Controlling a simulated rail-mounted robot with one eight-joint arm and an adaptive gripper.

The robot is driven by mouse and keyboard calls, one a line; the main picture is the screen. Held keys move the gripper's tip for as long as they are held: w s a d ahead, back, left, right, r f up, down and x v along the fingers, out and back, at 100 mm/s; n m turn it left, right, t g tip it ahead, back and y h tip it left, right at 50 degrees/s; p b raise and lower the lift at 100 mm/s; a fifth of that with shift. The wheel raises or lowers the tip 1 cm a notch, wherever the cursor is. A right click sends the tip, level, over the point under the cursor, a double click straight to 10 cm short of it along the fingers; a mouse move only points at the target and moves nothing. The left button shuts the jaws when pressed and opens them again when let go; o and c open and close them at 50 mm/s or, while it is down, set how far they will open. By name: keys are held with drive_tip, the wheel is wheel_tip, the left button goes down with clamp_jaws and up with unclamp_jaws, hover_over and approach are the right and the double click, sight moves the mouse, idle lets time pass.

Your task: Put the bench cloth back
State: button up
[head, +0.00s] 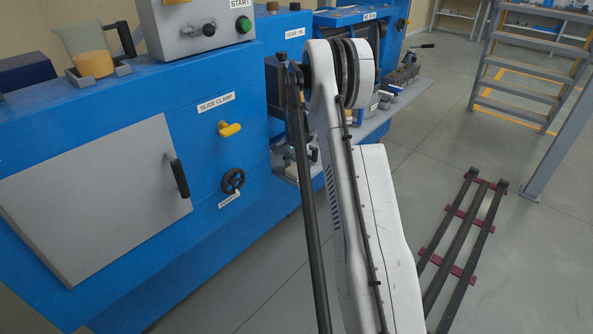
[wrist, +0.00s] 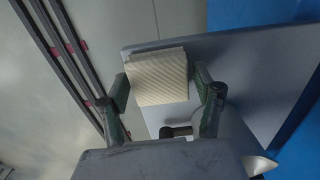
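The bench cloth (wrist: 158,79), a cream folded square with fine ribbing, is in the upper middle of the wrist view. It appears over the corner of a grey shelf (wrist: 245,75). My gripper (wrist: 160,82) has its two dark green fingers well apart, one on each side of the cloth and very close to its edges. I cannot tell whether they press on it, or whether the cloth rests on the shelf or hangs above it.
A vice-like tool (head: 404,70) stands on the ledge. Dark floor rails (head: 463,235) lie right; grey steps (head: 520,85) stand beyond.

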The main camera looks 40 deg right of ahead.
sight(296, 169)
drive_tip(key=shift+o, duration=0.4)
drive_tip(key=shift+r, duration=0.1)
wheel_tip(296, 169, up, 12)
drive_tip(key=p, duration=0.2)
drive_tip(key=shift+r, duration=0.15)
idle(0.5)
drive_tip(key=s+a+r+n+t, duration=0.1)
drive_tip(key=s+a+r+n, duration=0.3)
drive_tip(key=a+r, duration=0.35)
drive_tip(key=s+a+r+n+t+h, duration=0.1)
drive_tip(key=s+a+r+n, duration=0.25)
drive_tip(key=a+r, duration=0.4)
drive_tip(key=s+a+r+n+t, duration=0.1)
drive_tip(key=s+a+r+n, duration=0.4)
drive_tip(key=a, duration=0.5)
drive_tip(key=s+a+r+n+t+y+p, duration=0.1)
drive_tip(key=s+a+n+t+p, duration=0.3)
drive_tip(key=s+a, duration=1.2)
drive_tip(key=s, duration=0.2)
drive_tip(key=shift+s+a+r, duration=0.35)
drive_tip(key=shift+a, duration=0.05)
